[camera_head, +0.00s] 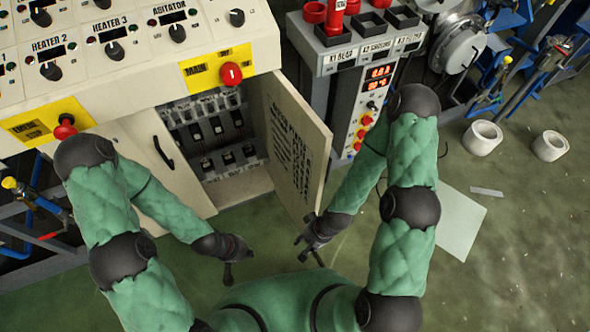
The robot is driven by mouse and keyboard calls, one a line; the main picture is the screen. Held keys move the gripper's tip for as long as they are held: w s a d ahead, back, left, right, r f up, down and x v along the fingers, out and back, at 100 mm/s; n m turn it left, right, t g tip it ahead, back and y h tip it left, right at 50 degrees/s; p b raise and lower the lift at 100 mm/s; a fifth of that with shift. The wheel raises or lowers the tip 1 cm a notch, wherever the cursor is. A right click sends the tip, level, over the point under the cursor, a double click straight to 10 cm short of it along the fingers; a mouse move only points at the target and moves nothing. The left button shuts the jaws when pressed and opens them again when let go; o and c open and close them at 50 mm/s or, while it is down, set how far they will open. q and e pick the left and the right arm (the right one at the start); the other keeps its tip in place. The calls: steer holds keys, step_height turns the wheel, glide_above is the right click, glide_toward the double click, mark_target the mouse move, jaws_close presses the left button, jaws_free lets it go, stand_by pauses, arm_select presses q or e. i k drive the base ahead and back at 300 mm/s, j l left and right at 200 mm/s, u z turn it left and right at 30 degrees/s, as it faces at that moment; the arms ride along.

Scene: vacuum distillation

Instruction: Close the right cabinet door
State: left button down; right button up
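The left cabinet door (155,155) is shut and has a black handle. My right gripper (308,256) is just below the right door's lower outer corner; its fingers are spread and empty. I cannot tell whether it touches the door.
A control panel (125,60) with knobs and a red MAIN button (230,73) overhangs the cabinet. A grey unit (352,90) with a lit red display stands right of the open door. White rolls (482,138) and a pale sheet (459,222) lie on the green floor at right.

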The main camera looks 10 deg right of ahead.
mark_target(300, 142)
steer(key=l+u, duration=0.25)
steer(key=l, duration=0.25)
steer(key=l+u, duration=0.25)
steer(key=l, duration=0.25)
steer(key=l+u, duration=0.25)
steer(key=l, duration=0.25)
steer(key=k+l+u, duration=0.15)
steer(key=l+u, duration=0.15)
steer(key=l, duration=0.15)
steer(key=k+l+u, duration=0.25)
steer(key=l, duration=0.2)
steer(key=l+u, duration=0.3)
